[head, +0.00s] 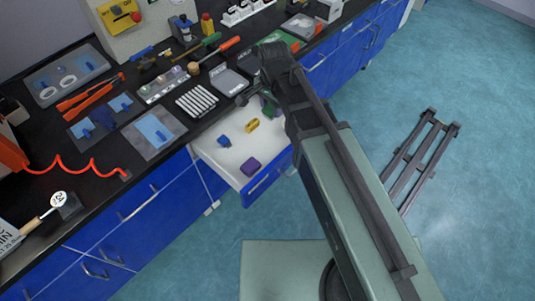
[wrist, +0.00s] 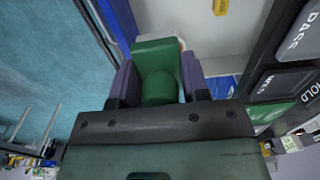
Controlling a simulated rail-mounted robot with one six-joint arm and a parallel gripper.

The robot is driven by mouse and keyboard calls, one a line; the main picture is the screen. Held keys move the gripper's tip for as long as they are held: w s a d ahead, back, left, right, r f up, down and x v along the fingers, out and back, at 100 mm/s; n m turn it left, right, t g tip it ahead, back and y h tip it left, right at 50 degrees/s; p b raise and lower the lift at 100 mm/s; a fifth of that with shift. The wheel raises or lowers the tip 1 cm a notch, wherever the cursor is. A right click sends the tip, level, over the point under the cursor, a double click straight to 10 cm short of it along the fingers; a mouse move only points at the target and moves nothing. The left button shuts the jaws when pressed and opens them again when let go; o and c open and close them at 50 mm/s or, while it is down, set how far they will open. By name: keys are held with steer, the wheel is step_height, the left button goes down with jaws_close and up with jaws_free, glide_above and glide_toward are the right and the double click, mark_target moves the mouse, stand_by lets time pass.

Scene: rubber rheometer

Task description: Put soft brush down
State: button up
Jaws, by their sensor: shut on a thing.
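My gripper (wrist: 158,82) is shut on a green block-like thing, which I take to be the soft brush (wrist: 158,58). It sits between the two purple-grey fingers, and its bristles cannot be made out. In the head view, a bit of green (head: 268,108) shows beside my dark wrist, over the far end of an open white drawer (head: 215,157). My wrist hides most of the gripper there. Whether the brush touches the drawer floor cannot be told.
The drawer holds a blue piece (head: 224,141), a yellow piece (head: 252,125) and a purple block (head: 250,167), with bare floor between them. The black bench top (head: 95,165) beside it is crowded with tools, trays and a scale (head: 228,80).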

mark_target(272, 150)
step_height(272, 150, down, 21)
steer(key=b, duration=2)
steer(key=shift+w+d+r, duration=0.1)
steer(key=shift+w+r, duration=0.05)
steer(key=shift+r, duration=0.35)
steer(key=shift+f, duration=0.2)
steer(key=o, duration=0.8)
steer(key=shift+r, duration=0.15)
step_height(272, 150, up, 12)
steer(key=p, duration=1.3)
steer(key=s+d+n, duration=0.2)
steer(key=d+n, duration=0.1)
steer(key=d, duration=0.2)
steer(key=s+d+n, duration=0.2)
steer(key=s+d, duration=0.1)
steer(key=d, duration=0.2)
steer(key=s+d+n, duration=0.3)
steer(key=d, duration=0.2)
steer(key=shift+s+d+n+b, duration=0.25)
steer(key=shift+d+n+b, duration=0.05)
steer(key=shift+d+b, duration=0.05)
